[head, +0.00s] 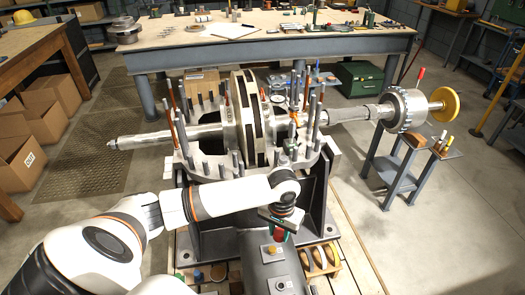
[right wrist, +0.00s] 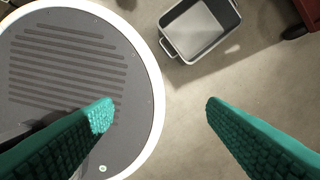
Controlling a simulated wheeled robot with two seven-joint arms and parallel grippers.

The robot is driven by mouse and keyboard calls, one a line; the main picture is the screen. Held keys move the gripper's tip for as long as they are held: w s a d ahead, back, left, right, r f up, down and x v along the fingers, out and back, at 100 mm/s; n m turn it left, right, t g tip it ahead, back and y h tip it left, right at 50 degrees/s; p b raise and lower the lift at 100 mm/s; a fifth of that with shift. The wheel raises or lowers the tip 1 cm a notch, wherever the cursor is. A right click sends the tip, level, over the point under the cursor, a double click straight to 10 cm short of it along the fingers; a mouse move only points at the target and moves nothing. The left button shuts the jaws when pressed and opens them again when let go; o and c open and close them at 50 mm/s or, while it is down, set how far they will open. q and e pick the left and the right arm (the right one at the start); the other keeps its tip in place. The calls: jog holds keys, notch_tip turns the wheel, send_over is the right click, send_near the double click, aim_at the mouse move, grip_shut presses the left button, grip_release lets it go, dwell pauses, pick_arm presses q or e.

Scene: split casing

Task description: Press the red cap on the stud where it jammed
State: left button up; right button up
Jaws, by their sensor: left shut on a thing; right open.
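The split casing's lower half (head: 205,165) stands on a dark stand, with several upright studs around its flange and a bladed rotor (head: 240,110) lying across it. My left gripper (head: 281,228) points down in front of the casing, low over a grey housing. It is shut on a small red piece that looks like the red cap (head: 279,236), partly hidden by the green fingers. I cannot tell which stud is the jammed one. My right gripper (right wrist: 157,105) is open and empty in the right wrist view, above the floor; it is not seen in the head view.
A grey housing (head: 275,265) with small caps on it stands at the casing's near side. A workbench (head: 260,55) runs along the back. A grey bin (right wrist: 200,30) lies on the floor below my right gripper.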

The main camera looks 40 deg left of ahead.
pick_arm(q)
jog(key=w+a+n+b, duration=0.1)
jog(key=w+a+n, duration=0.1)
jog(key=w+a, duration=0.3)
jog(key=w+a+n+b, duration=0.2)
jog(key=w+a, duration=0.3)
jog(key=a, duration=0.4)
jog(key=w+a+n+b, duration=0.1)
jog(key=w+a+b, duration=0.1)
jog(key=w+a, duration=0.3)
jog(key=shift+a+n, duration=0.4)
jog(key=shift+a, duration=1.2)
jog(key=shift+a+b, duration=0.3)
jog(key=shift+b, duration=0.05)
jog(key=shift+a+f+b, duration=0.2)
jog(key=shift+f+b, duration=0.1)
notch_tip(320, 180, down, 5)
jog(key=b, duration=0.5)
jog(key=shift+r, duration=0.2)
jog(key=shift+s+d, duration=0.1)
jog(key=shift+s, duration=0.1)
pick_arm(e)
notch_tip(320, 180, down, 12)
jog(key=s, duration=0.1)
jog(key=shift+s+f, duration=0.15)
jog(key=shift+s, duration=0.05)
